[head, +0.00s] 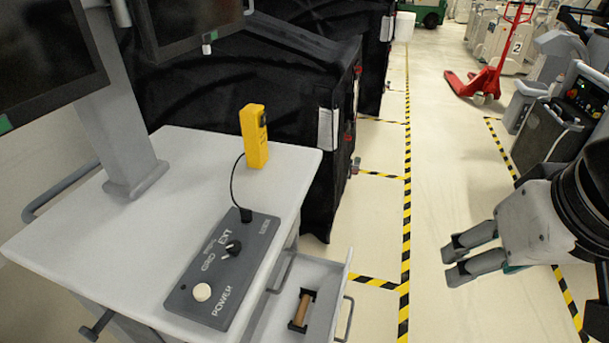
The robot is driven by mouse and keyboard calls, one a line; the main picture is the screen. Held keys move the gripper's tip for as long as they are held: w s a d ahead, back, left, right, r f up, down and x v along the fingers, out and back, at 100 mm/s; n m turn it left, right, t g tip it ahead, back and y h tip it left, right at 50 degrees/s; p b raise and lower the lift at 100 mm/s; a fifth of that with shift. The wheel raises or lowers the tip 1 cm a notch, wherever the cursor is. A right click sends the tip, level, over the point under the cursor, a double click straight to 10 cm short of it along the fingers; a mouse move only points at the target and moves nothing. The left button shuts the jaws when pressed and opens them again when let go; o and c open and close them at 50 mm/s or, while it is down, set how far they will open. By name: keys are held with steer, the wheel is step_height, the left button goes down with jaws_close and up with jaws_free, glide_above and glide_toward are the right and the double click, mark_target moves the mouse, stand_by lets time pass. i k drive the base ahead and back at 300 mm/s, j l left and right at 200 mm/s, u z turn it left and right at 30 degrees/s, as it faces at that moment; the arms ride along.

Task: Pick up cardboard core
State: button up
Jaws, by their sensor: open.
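A small brown cylinder, which looks like the cardboard core (303,308), stands out against a dark holder or base inside an open drawer (327,301) below the white cart top. The drawer is at the bottom centre of the head view. My gripper (450,262) is on the right of the view, over the floor, well apart from the drawer. Its two fingers point left, with a gap between them and nothing held.
The white cart top (130,245) carries a grey control panel (222,268), a yellow device (254,138) with a cable and a monitor post (122,110). Black covered carts (240,90) stand behind. A red pallet jack (490,75) is far off. Floor between drawer and gripper is clear.

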mark_target(303, 306)
steer(key=k+j+z, duration=0.4)
steer(key=k+j, duration=0.35)
steer(key=i+j, duration=0.1)
steer(key=i, duration=0.3)
